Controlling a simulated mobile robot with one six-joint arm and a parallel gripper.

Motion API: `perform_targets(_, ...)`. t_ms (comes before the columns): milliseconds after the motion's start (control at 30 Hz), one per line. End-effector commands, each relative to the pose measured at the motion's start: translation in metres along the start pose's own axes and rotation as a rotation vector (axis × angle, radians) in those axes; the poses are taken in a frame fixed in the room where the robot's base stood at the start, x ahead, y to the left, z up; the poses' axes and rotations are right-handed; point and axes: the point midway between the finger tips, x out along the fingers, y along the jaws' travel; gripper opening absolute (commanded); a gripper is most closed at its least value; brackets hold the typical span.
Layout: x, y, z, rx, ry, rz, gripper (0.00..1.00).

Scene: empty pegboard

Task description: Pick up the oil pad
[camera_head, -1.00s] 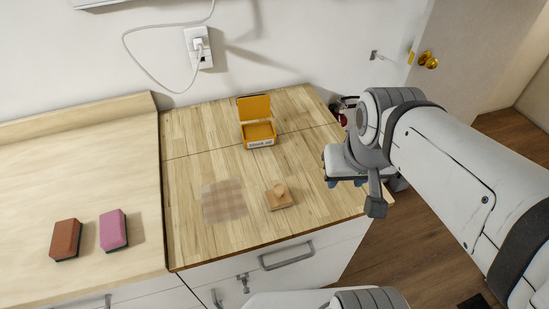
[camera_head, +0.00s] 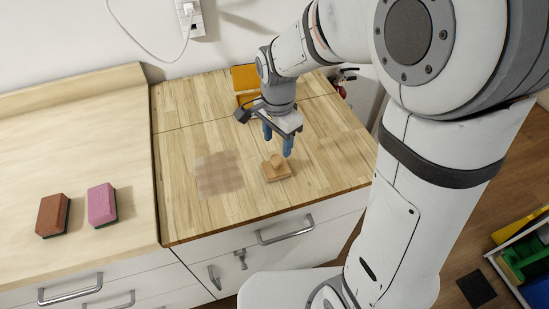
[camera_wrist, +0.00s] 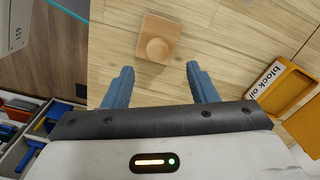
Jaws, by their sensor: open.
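The oil pad looks to be the small light-wood block with a round knob on top (camera_head: 276,168). It lies flat on the wooden worktop, right of a checked cloth-like patch. In the wrist view the wooden block (camera_wrist: 158,40) shows just beyond the fingertips, roughly centred between them. My gripper (camera_head: 278,144) points down with its blue fingers apart, above and slightly behind the block. The gripper (camera_wrist: 160,68) is empty and does not appear to touch the block.
An open orange box (camera_head: 246,78), partly hidden behind my arm, stands at the back; its label (camera_wrist: 266,78) reads "block oil". The checked patch (camera_head: 219,174) lies left of the block. A brown sponge (camera_head: 53,215) and a pink sponge (camera_head: 102,205) sit on the left counter.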

Motion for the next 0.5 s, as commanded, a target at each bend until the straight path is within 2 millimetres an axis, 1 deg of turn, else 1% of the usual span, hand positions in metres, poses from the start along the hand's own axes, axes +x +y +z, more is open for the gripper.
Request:
perform_targets(33,0.006,0.000,0.001,0.001,-0.002,0.004,0.52)
perform_targets(267,0.032,0.002,0.004,-0.001,-0.002,0.005,0.52)
perform_targets(400,0.054,0.004,0.008,-0.002,-0.002,0.005,0.52)
perform_targets(500,0.065,0.004,0.007,-0.002,-0.001,0.003,0.52)
